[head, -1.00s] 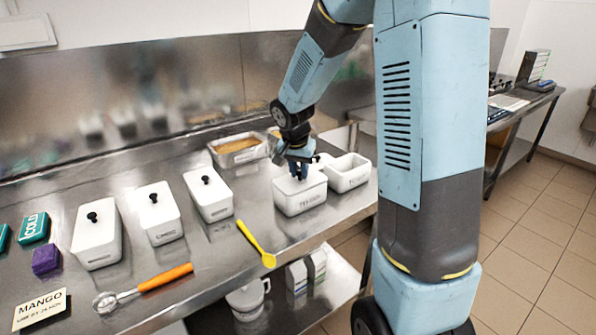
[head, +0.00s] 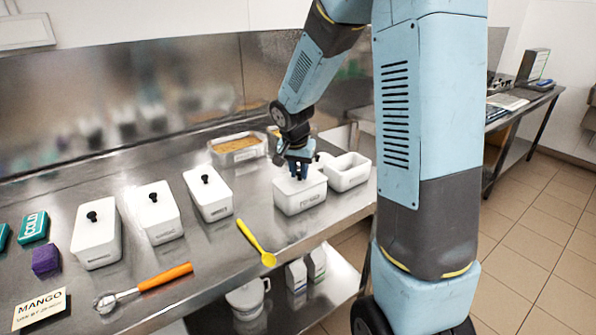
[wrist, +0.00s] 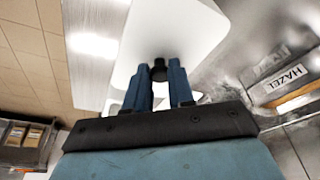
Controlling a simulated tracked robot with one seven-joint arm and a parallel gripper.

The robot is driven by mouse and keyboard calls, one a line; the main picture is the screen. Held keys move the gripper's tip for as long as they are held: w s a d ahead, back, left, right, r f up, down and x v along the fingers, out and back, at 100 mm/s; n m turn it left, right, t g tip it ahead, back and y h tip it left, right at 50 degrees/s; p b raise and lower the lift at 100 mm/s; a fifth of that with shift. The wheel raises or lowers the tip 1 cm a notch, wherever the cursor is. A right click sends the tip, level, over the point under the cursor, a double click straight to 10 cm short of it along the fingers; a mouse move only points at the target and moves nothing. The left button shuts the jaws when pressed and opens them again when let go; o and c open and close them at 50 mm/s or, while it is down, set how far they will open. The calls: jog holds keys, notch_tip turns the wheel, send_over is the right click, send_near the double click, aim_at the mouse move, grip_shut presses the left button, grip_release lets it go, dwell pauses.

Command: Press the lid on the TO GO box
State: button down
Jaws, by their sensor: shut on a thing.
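My gripper (head: 298,166) is over a white box (head: 300,198) near the right end of the steel counter. In the wrist view, my gripper's blue fingers (wrist: 158,78) are shut on the black knob (wrist: 158,66) of a white lid (wrist: 185,25). The lid is at the top of the box; I cannot tell whether it is fully seated. The box has a dark label on its front, too small to read surely. My gripper partly covers the lid in the head view.
An open white box (head: 348,173) stands just right and behind. White boxes with black-knobbed lids (head: 208,196) stand to the left. A yellow spoon (head: 256,243) and an orange-handled tool (head: 150,284) lie in front.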

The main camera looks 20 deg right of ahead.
dwell(0.4)
jog(key=shift+c, duration=2.1)
grip_release()
jog(key=shift+r, duration=3.45)
jog(key=shift+c, duration=0.2)
grip_shut()
jog(key=shift+f, duration=2.55)
